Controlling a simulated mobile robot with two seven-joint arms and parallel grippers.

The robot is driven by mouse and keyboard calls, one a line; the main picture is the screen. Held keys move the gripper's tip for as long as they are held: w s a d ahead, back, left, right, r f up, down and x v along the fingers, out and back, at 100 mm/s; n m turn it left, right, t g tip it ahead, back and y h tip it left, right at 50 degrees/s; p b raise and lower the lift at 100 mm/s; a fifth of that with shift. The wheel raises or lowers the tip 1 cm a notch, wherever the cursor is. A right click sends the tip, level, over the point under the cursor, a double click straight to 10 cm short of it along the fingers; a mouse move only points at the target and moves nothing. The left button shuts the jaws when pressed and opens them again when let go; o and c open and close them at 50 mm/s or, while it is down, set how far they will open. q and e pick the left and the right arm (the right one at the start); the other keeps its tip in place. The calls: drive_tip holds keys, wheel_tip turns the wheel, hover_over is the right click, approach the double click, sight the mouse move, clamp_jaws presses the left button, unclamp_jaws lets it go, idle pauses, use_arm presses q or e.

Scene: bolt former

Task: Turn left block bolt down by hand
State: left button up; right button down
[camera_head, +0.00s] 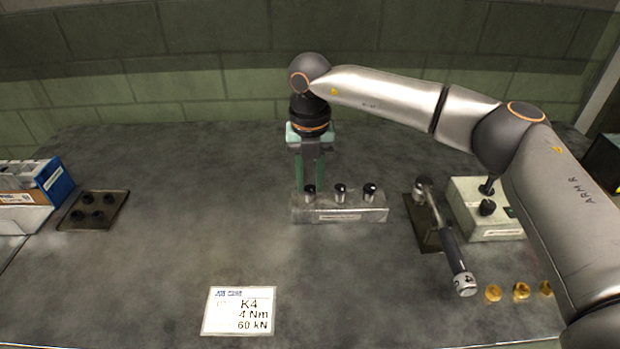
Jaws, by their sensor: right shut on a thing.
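A pale metal block (340,213) stands on the bench in the middle of the view, with three dark-headed bolts in a row along its top. The left bolt (309,195) is at the block's left end; the middle bolt (340,191) and right bolt (370,190) stand apart from it. My right gripper (310,186) points straight down over the left bolt, its green fingers shut on the bolt head. The fingers partly hide the bolt head's sides. My left gripper is out of view.
A torque wrench (449,244) on a dark stand and a pale box (482,210) lie right of the block. Several brass rings (521,291) sit near the front right. A job card (239,311) lies in front. A dark tray (93,210) and blue bin (52,180) stand left.

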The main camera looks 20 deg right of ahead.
sight(310, 189)
drive_tip(key=shift+w+r, duration=0.1)
drive_tip(key=shift+r, duration=0.1)
drive_tip(key=c, duration=1)
unclamp_jaws()
drive_tip(key=shift+c, duration=0.2)
drive_tip(key=o, duration=0.4)
drive_tip(key=shift+f, duration=0.1)
wheel_tip(310, 189, up, 13)
drive_tip(key=shift+f, duration=0.2)
drive_tip(key=shift+s+f, duration=0.1)
drive_tip(key=shift+s, duration=0.1)
